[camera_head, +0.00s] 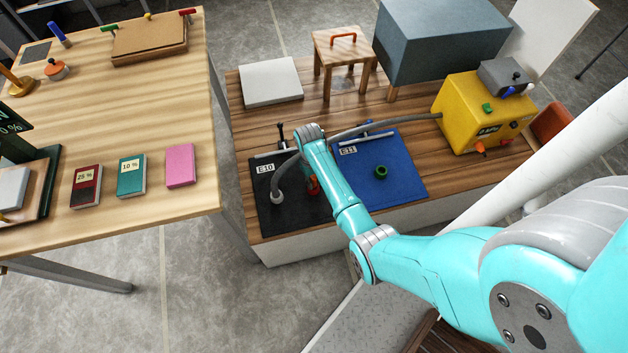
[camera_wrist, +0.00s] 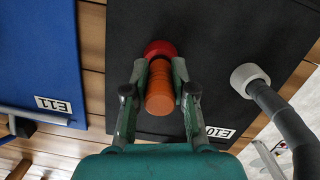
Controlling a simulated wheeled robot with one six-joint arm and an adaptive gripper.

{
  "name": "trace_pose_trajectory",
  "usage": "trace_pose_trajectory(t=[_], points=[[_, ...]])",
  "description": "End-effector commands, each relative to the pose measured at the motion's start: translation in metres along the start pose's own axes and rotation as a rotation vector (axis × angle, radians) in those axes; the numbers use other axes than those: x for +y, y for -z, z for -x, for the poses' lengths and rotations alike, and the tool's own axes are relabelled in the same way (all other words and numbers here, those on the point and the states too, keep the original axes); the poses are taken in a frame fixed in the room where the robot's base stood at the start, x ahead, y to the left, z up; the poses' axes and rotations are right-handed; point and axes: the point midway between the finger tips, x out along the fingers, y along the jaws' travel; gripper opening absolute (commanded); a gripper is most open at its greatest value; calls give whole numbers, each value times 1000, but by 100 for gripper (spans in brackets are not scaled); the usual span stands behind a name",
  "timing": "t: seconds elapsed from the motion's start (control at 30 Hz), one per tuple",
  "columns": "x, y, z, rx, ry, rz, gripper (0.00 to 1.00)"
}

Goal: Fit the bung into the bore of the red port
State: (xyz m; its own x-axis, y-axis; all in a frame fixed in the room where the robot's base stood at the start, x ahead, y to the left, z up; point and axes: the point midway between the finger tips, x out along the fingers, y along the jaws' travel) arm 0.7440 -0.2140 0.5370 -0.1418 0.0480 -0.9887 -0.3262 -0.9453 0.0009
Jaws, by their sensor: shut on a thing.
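The bung (camera_wrist: 160,90) is an orange ridged plug, seen in the wrist view between the fingers of my gripper (camera_wrist: 159,68), which is shut on it. The red port (camera_wrist: 160,47) is just past the bung's far end, on the black mat (camera_wrist: 215,30) marked E10. The bung lines up with the port and covers part of it; I cannot tell whether its tip is in the bore. In the head view the red port (camera_head: 313,186) shows beside my arm, which hides the bung and the fingers.
A grey hose with a white end (camera_wrist: 247,76) lies on the black mat to the right of the port. A green port (camera_head: 381,172) stands on the blue mat (camera_head: 405,190) marked E11. A yellow machine (camera_head: 480,115) is at the bench's right.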

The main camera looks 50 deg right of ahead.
Motion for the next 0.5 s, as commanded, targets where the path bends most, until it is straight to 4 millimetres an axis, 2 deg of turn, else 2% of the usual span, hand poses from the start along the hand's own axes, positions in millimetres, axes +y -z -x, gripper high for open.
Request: trace_pose_trajectory(t=[0.5], points=[[0,1,-4,0,0,0,0]])
